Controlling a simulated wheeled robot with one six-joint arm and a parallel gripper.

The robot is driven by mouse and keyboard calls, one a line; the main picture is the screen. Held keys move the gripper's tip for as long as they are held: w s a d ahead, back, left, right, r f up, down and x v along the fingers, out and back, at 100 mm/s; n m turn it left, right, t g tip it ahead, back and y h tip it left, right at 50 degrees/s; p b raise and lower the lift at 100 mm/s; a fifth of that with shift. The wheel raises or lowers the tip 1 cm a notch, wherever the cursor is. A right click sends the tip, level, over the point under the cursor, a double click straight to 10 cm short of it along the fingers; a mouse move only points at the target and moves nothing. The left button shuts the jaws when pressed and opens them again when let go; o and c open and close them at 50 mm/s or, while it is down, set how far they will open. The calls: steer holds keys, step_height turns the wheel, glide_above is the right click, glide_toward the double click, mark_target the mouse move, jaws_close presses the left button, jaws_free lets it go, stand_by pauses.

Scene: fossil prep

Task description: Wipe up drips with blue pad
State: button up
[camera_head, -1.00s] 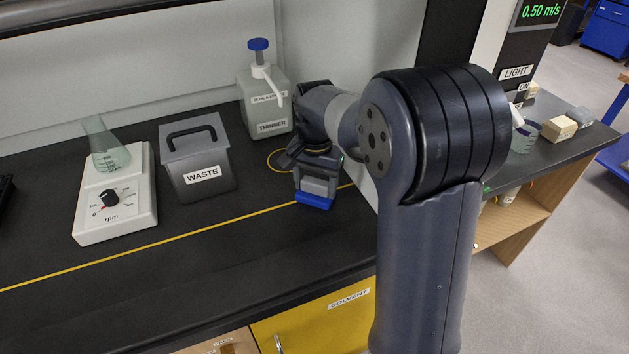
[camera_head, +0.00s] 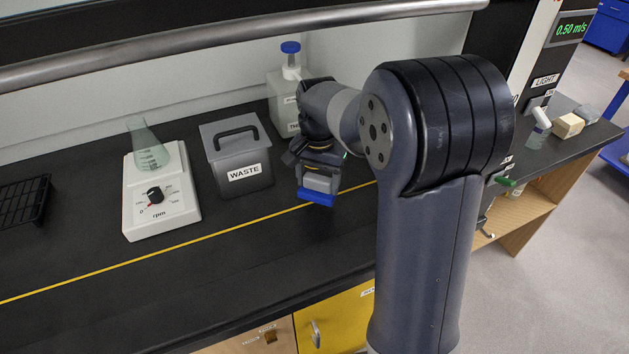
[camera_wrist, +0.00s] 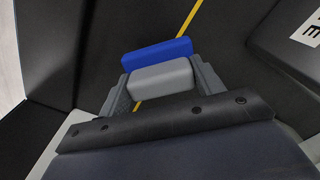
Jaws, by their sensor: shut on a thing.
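My gripper (camera_head: 315,168) is shut on a blue pad (camera_head: 316,195) with a grey block-shaped back. The pad hangs over the black bench top, right of the waste bin and in front of the thinner bottle. In the wrist view the blue pad (camera_wrist: 157,55) shows beyond its grey back, between the two fingers of my gripper (camera_wrist: 160,85). The view does not make clear whether the pad touches the bench. No drips can be made out in these frames.
A grey waste bin (camera_head: 222,178), a thinner bottle (camera_head: 283,105) and a stirrer (camera_head: 165,210) carrying a flask (camera_head: 146,150) stand on the bench. A black rack (camera_head: 22,202) lies at the left. A metal bar (camera_head: 240,43) crosses above. The front strip is clear.

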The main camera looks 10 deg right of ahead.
step_height(320, 180, up, 5)
steer(key=p, duration=0.3)
steer(key=shift+a+f, duration=0.1)
steer(key=shift+a, duration=0.05)
steer(key=shift+f, duration=0.1)
